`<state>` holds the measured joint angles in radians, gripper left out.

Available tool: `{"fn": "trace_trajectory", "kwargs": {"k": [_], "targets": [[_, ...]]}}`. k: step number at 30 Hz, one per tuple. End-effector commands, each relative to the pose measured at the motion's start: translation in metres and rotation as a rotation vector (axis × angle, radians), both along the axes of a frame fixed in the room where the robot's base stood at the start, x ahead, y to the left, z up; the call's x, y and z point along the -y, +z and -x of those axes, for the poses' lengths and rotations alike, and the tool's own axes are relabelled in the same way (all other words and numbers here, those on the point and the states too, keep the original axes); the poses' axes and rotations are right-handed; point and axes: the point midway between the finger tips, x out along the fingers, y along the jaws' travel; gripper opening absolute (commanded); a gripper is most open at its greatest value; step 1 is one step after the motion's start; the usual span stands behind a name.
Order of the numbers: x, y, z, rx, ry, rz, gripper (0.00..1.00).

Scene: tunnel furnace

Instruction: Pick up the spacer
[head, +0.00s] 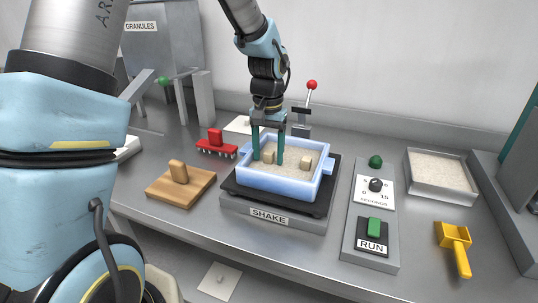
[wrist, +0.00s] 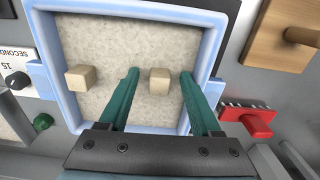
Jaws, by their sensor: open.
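Two small beige blocks, which look like spacers, sit in the granules inside a light blue tray (head: 283,189). My gripper (head: 267,161) is open and points down into the tray, its green fingers on either side of the left block (head: 268,157). In the wrist view that block (wrist: 160,81) shows between the fingertips (wrist: 159,76), with a gap on each side. The other block (head: 306,162) is to the right in the head view and left of my fingers in the wrist view (wrist: 80,77). The fingers' exact height above the granules is hard to tell.
The tray stands on a dark SHAKE platform (head: 268,216). A wooden block with a handle (head: 180,187) and a red toothed tool (head: 216,146) lie to the left. A control panel (head: 371,222), a granule tray (head: 441,172) and a yellow scoop (head: 455,240) are to the right.

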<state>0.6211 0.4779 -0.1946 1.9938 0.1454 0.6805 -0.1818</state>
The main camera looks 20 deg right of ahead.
Motion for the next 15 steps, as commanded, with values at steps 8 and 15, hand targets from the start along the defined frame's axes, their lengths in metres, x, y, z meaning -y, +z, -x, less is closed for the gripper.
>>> {"fn": "trace_trajectory", "kwargs": {"k": [8, 15], "targets": [[0.0001, 0.0001, -0.0001, 0.000, 0.000, 0.000, 0.49], [0.0001, 0.0003, -0.0001, 0.000, 0.001, 0.000, 0.22]]}}
